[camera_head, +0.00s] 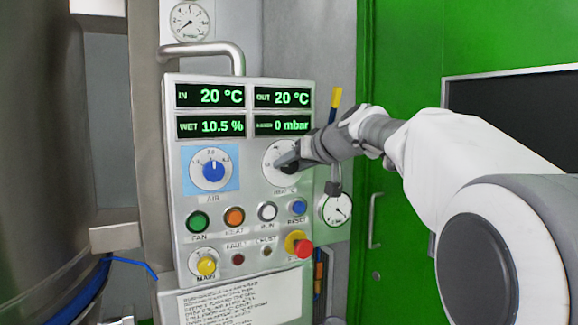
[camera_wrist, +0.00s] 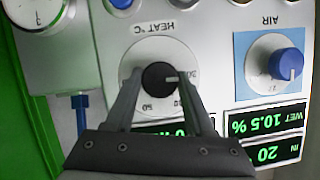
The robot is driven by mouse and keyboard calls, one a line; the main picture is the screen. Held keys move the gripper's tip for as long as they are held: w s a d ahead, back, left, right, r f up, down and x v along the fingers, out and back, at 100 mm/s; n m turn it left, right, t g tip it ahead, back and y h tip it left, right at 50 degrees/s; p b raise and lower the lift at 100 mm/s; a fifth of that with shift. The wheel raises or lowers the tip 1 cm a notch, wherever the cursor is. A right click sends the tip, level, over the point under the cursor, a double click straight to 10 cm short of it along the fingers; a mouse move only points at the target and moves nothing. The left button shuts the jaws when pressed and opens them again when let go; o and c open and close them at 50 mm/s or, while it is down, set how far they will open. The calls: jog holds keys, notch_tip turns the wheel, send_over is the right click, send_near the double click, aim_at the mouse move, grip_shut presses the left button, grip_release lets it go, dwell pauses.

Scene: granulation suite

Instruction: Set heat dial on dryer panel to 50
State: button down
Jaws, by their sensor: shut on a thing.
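The dryer panel (camera_head: 245,205) fills the middle of the head view. The heat dial (camera_wrist: 160,48) is a white round scale, upside down in the wrist view, with a black knob (camera_wrist: 158,76) at its centre. A pale pointer mark on the knob points right in the wrist view, beside small numbers that are hard to read. My gripper (camera_head: 287,160) is at the dial, with its two fingers on either side of the knob and shut on it. In the head view the gripper hides much of the knob and scale.
The blue air dial (camera_head: 211,170) sits left of the heat dial. Green displays (camera_head: 210,96) are above. Several buttons and a red emergency stop (camera_head: 304,247) are below. A pressure gauge (camera_head: 337,209) hangs to the right, before a green door (camera_head: 395,210).

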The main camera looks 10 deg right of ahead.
jog(key=m+y+b, duration=0.1)
jog(key=m, duration=0.1)
jog(key=m+y+b, duration=0.1)
jog(key=shift+d+f+m+y+b, duration=0.1)
jog(key=shift+f+m+y+b, duration=0.1)
jog(key=shift+m+y+b, duration=0.15)
jog(key=m+y+b, duration=0.1)
jog(key=m, duration=0.1)
jog(key=m+y+b, duration=0.1)
jog(key=m, duration=0.2)
jog(key=shift+d+f+t+y+b, duration=0.1)
jog(key=shift+t+y+b, duration=0.15)
jog(key=shift+t+b, duration=0.1)
jog(key=m+t+b, duration=0.1)
jog(key=m, duration=0.2)
jog(key=m+y+b, duration=0.1)
jog(key=m+b, duration=0.1)
jog(key=m, duration=0.1)
jog(key=shift+f+t+y, duration=0.15)
jog(key=shift+t+y, duration=0.15)
jog(key=shift+t, duration=0.05)
jog(key=m+t+b, duration=0.2)
jog(key=m+b, duration=0.1)
jog(key=m, duration=0.2)
jog(key=shift+m, duration=0.25)
jog(key=shift+c, duration=1.3)
grip_release()
